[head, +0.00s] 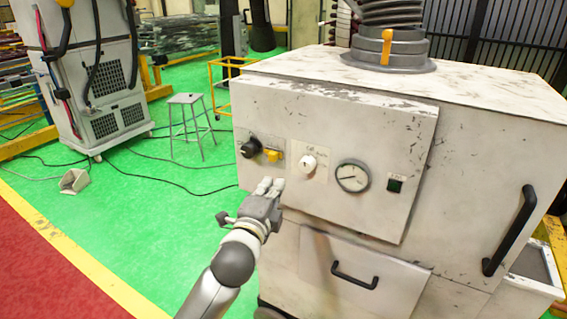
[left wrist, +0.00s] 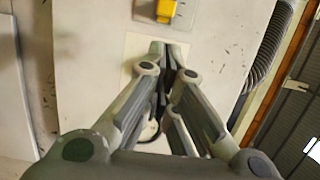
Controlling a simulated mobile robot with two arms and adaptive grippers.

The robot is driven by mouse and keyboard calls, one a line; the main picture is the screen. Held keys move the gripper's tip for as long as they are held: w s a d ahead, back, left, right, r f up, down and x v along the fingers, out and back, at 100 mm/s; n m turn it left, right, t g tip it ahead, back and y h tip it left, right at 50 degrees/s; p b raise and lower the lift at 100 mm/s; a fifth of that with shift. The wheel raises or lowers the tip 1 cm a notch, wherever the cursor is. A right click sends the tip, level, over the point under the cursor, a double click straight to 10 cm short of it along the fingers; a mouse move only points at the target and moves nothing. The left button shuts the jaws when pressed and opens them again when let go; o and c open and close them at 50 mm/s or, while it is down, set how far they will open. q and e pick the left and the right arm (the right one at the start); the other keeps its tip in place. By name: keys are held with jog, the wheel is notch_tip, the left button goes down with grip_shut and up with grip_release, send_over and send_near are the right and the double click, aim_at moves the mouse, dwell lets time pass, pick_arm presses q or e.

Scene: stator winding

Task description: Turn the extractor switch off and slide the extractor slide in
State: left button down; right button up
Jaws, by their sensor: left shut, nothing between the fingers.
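The extractor is a worn white cabinet (head: 330,115) with a control panel on its front. A white rotary switch (head: 308,163) sits on a pale plate labelled "Off", its setting too small to tell. An orange handle (head: 387,47) stands upright on the grey duct collar on top; it may be the extractor slide. My left gripper (head: 270,184) is shut and empty, just below and left of the switch in the head view. In the left wrist view its closed fingers (left wrist: 170,68) cover part of a pale plate (left wrist: 136,48), and the switch knob is hidden. My right gripper is not in view.
The panel also has a black knob (head: 251,147), a yellow switch (head: 271,155), a round gauge (head: 352,176) and a dark green button (head: 395,185). A drawer handle (head: 355,275) and door handle (head: 510,230) stick out. A stool (head: 185,99) stands behind; cables cross the green floor.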

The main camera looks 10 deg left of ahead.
aim_at(271, 155)
pick_arm(q)
jog(key=shift+w+r, duration=0.15)
jog(key=shift+w+d+p, duration=0.2)
jog(key=shift+w+p, duration=0.3)
jog(key=shift+w, duration=1.1)
jog(key=shift+w+d+p, duration=0.15)
jog(key=shift+w+p, duration=0.3)
jog(key=shift+w, duration=1.2)
jog(key=shift+w+d+p, duration=0.2)
jog(key=shift+w+p, duration=0.3)
jog(key=shift+w, duration=1.1)
